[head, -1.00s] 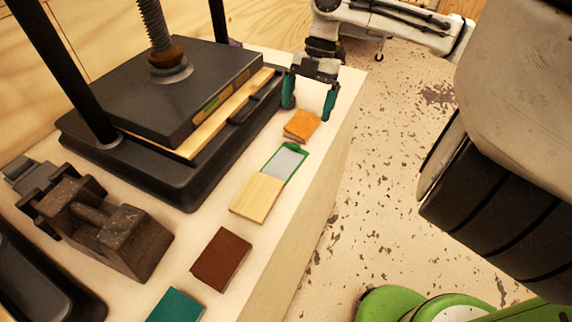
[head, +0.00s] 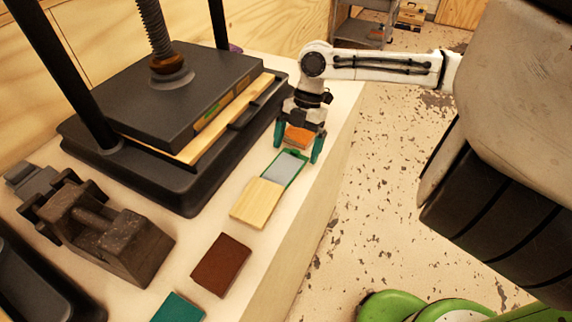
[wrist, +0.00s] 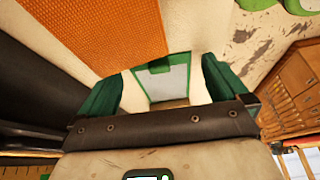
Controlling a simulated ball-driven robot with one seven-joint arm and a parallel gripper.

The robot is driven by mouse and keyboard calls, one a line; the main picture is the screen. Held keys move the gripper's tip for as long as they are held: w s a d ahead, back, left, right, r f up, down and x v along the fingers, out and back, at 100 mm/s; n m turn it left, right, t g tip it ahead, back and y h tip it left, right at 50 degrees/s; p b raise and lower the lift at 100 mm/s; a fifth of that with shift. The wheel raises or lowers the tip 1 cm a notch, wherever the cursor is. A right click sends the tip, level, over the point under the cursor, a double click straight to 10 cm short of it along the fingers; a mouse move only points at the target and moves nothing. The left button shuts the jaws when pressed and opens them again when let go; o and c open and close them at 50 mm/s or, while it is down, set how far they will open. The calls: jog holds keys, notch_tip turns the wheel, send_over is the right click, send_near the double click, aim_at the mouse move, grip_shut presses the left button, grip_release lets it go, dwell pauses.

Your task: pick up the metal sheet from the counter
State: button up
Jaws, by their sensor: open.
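The metal sheet (head: 285,168) looks like a flat grey rectangle with a green border, lying on the counter (head: 268,232) against a pale wooden block. In the wrist view the sheet (wrist: 168,80) shows between the fingers, its green edge at the top. My gripper (head: 297,148) is open with a teal finger on each side, over the far end of the sheet. In the wrist view my gripper (wrist: 160,90) has nothing clasped between its fingers. I cannot tell the exact height of the fingertips above the sheet.
An orange block (head: 298,137) lies just beyond the sheet, and the pale wooden block (head: 257,202) on its near side. A black screw press (head: 180,100) stands to the left. Brown (head: 221,264) and teal (head: 178,309) blocks lie nearer. The counter's right edge is close.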

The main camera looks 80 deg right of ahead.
jog(key=c, duration=1)
jog(key=shift+c, duration=0.2)
jog(key=shift+r, duration=0.1)
